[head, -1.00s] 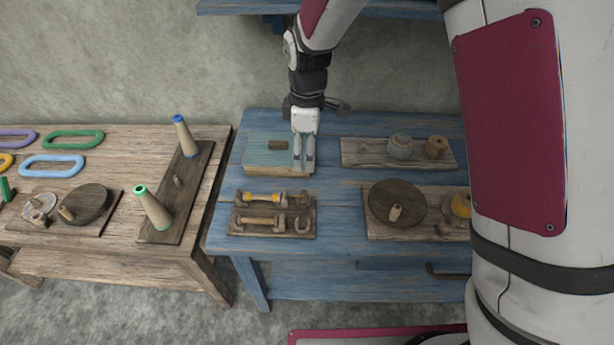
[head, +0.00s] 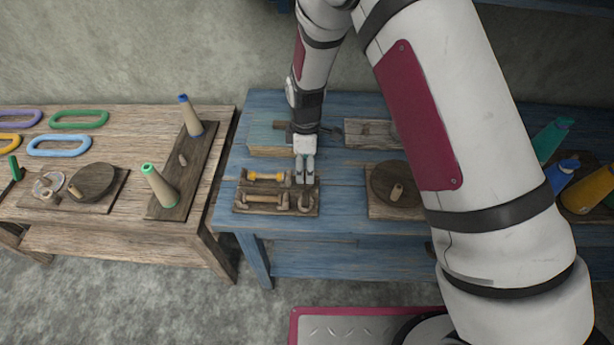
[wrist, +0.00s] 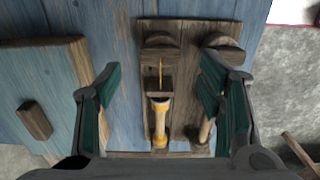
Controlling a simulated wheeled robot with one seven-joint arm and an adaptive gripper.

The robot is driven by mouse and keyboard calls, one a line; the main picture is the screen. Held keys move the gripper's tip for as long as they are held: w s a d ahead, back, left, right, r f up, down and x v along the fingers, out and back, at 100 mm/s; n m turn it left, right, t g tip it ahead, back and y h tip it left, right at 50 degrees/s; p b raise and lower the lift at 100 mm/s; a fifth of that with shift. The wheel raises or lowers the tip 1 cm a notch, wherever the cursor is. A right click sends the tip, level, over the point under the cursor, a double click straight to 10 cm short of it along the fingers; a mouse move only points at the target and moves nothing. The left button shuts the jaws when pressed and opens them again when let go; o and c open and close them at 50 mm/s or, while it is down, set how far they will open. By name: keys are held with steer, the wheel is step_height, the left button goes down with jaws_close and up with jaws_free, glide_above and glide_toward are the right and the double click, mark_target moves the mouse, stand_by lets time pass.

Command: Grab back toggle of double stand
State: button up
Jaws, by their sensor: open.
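The double stand is a dark wooden board (head: 270,212) on the blue table, also in the middle of the wrist view (wrist: 185,30). Its back row holds a yellow-wound bobbin (head: 266,176), also in the wrist view (wrist: 160,122); the front row holds a plain bobbin (head: 262,198). A rounded wooden toggle ends each row: the back toggle (wrist: 160,46) and the front toggle (head: 304,202). My gripper (head: 305,178) is open and empty over the stand's right end, partly hiding the back toggle in the head view. In the wrist view its fingers (wrist: 165,100) spread either side of the back row.
A pale blue block (head: 262,138) lies behind the stand, with a small peg in the wrist view (wrist: 35,120). A board with a round disc (head: 392,186) is to the right. The left table (head: 100,225) carries cones (head: 160,186) and coloured rings (head: 60,146).

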mark_target(305, 173)
steer(key=shift+f+p, duration=0.35)
steer(key=shift+f, duration=1.65)
steer(key=c, duration=0.9)
steer(key=shift+o, duration=0.2)
